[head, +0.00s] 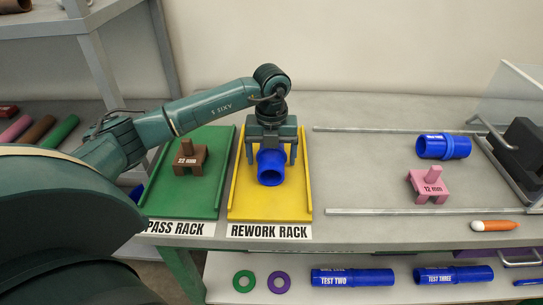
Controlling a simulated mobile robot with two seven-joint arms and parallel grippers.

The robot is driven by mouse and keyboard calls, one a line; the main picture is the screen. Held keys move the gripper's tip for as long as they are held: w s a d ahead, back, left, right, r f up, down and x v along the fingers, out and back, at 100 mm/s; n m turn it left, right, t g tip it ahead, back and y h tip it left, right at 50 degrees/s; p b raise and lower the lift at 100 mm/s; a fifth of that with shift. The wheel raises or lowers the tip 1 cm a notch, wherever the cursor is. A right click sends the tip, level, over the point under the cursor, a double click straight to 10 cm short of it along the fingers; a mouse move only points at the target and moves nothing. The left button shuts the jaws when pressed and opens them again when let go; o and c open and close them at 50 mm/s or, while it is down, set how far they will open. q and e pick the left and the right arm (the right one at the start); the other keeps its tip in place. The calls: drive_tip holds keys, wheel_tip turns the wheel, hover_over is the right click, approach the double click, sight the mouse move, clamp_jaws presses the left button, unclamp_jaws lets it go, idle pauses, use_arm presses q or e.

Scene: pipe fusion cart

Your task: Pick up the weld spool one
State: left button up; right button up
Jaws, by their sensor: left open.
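A short blue spool (270,174) with a round open end facing me lies on the yellow rework rack (293,207). My left gripper (272,159) is over it, pointing down, with its fingers apart on either side of the spool. The gripper hides the spool's far part, and I cannot tell whether the fingers touch it. No label shows on this spool. A second blue spool (445,150) lies on the bench between the rails at the right; its small white label is too small to read. My right gripper is not in view.
The green pass rack (201,203) at the left holds a brown "22 mm" block (186,161). A pink "12 mm" block (430,188) and an orange marker (490,226) are at the right. Blue TEST TWO (350,277) and TEST THREE (452,275) tubes lie on the lower shelf.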

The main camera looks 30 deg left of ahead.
use_arm(q)
drive_tip(key=shift+c, duration=0.5)
drive_tip(key=c, duration=1)
